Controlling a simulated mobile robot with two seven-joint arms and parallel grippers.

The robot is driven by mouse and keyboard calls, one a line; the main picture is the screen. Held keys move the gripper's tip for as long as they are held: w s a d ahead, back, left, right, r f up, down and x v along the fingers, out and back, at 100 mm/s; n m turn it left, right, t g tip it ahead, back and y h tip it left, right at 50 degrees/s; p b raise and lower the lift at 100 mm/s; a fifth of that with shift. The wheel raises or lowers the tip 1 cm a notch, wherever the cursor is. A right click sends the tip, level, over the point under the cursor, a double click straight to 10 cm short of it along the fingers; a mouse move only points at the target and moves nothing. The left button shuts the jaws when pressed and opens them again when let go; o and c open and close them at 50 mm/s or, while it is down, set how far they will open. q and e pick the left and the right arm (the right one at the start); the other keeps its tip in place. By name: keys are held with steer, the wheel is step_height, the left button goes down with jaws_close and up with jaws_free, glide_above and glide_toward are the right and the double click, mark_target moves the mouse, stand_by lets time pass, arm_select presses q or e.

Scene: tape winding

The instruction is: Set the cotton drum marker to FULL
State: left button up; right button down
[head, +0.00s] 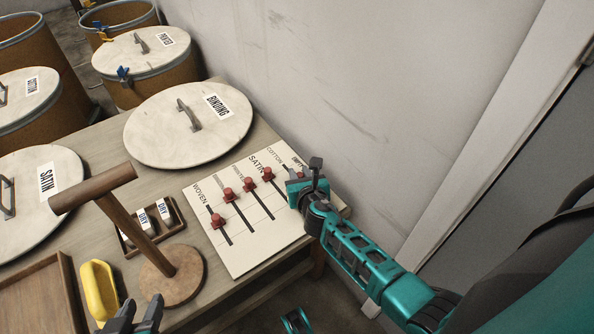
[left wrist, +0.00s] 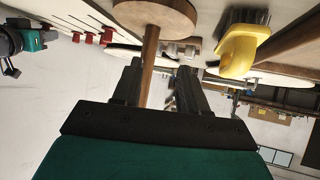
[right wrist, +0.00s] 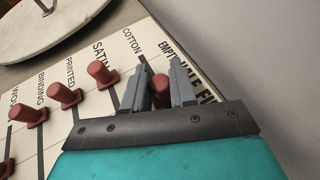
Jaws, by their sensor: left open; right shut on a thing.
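The marker board (head: 240,245) lies on the table with columns WOVEN, BINDING, PRINTED, SATIN and COTTON. EMPTY, HALF and FULL labels run along its right side. My right gripper (head: 303,182) is over the COTTON column, shut on the red cotton marker (right wrist: 160,90). The marker shows between the fingers in the right wrist view; the head view hides it. Fingers and palm cover its slot, so I cannot tell its exact level. The satin marker (head: 267,174) stands just left of it. My left gripper (head: 138,316) is open and empty near the table's front edge.
A wooden T-shaped stand (head: 128,225) rises between my left gripper and the board. A yellow-handled brush (head: 99,290) lies beside it. The BINDING lid (head: 165,145) lies behind the board. The wall (head: 330,90) is close behind my right gripper.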

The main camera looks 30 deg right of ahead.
steer(key=s, duration=0.3)
steer(key=shift+s+d, duration=0.1)
steer(key=shift+d, duration=0.1)
steer(key=shift+s+p, duration=0.3)
steer(key=shift+s, duration=0.1)
steer(key=shift+s+f, duration=0.1)
steer(key=c, duration=1)
jaws_free()
steer(key=shift+d, duration=0.1)
